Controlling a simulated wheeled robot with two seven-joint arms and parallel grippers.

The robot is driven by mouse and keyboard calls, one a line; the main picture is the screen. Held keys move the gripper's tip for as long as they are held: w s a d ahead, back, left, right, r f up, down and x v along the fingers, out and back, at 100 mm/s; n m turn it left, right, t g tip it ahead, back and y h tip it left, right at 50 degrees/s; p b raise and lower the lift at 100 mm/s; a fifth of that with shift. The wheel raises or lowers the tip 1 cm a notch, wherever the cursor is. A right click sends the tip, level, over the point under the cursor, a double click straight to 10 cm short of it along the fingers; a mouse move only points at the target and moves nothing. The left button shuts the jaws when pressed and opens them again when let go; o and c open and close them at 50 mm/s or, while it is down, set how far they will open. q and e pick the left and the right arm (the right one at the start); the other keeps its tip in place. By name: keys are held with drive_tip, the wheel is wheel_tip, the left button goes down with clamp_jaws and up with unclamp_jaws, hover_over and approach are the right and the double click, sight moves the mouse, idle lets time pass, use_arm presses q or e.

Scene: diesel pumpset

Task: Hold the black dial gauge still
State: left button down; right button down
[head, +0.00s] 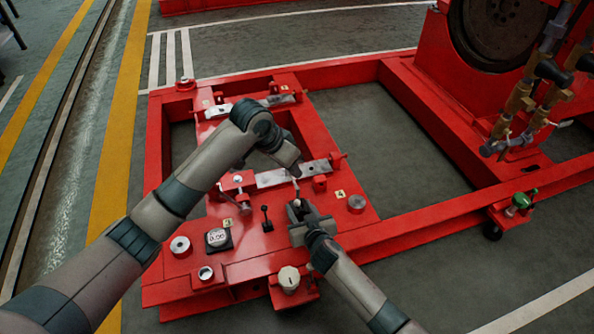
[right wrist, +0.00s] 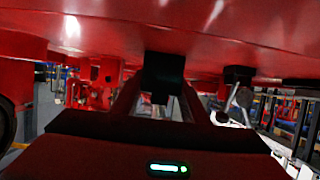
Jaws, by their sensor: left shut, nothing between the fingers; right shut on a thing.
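My right gripper (head: 299,212) is near the middle of the red bench plate, shut on a dark thing. In the right wrist view a black block (right wrist: 163,74) stands between its fingers, close against a red surface; I take it for the black dial gauge, but its face is hidden. My left gripper (head: 295,174) is shut and empty, just above and behind the right gripper in the head view.
A small black lever (head: 266,218) stands left of my right gripper. A metal bar (head: 278,177) with red clamps lies behind it. A silver-topped round fitting (head: 356,203) is to the right, and a pale knob (head: 289,279) is at the front edge.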

drive_tip(key=c, duration=1)
unclamp_jaws()
drive_tip(key=shift+s, duration=0.15)
drive_tip(key=v, duration=1.1)
drive_tip(key=shift+s+d+r, duration=0.15)
drive_tip(key=shift+s+r, duration=0.05)
drive_tip(key=shift+s, duration=0.1)
